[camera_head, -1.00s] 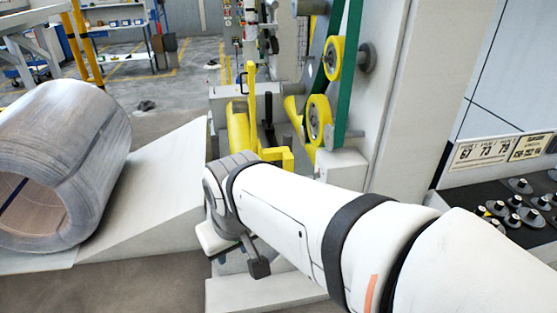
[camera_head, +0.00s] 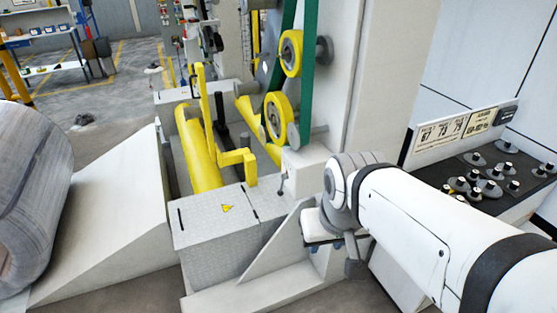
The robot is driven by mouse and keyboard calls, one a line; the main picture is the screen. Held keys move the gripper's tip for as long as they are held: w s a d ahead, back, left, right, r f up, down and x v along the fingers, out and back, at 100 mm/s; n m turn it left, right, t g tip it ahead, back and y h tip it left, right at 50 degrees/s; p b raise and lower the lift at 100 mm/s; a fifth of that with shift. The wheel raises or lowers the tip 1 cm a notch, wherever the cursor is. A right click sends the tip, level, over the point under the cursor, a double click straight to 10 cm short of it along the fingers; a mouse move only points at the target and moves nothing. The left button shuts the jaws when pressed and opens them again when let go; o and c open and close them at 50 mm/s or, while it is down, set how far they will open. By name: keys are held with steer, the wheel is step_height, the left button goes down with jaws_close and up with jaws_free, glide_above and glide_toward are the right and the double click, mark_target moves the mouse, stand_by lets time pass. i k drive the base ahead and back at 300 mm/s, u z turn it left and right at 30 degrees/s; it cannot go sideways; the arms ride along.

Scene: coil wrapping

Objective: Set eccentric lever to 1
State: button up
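A small thin lever with a dark knob (camera_head: 281,185) stands on the grey metal housing (camera_head: 225,245) left of my arm. No label names it, so I cannot tell if it is the eccentric lever. A control panel (camera_head: 500,180) with several dark knobs lies at the right; their markings are too small to read. My gripper (camera_head: 322,232) is at the end of my white arm, right of the small lever and apart from it. Its fingers are mostly hidden behind the wrist, so I cannot see whether it is open or shut.
A large grey coil (camera_head: 30,190) rests by a pale sloped ramp (camera_head: 105,205) at the left. A yellow roller (camera_head: 198,150) and yellow bent bar stand behind the housing. Green belts with yellow wheels (camera_head: 279,115) run up the pale machine column (camera_head: 375,70).

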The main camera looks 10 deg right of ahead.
mark_target(284, 176)
steer(key=u, duration=0.05)
steer(key=i, duration=1)
steer(key=z, duration=0.1)
steer(key=k, duration=0.5)
steer(key=u, duration=0.85)
steer(key=i, duration=0.25)
steer(key=u, duration=0.1)
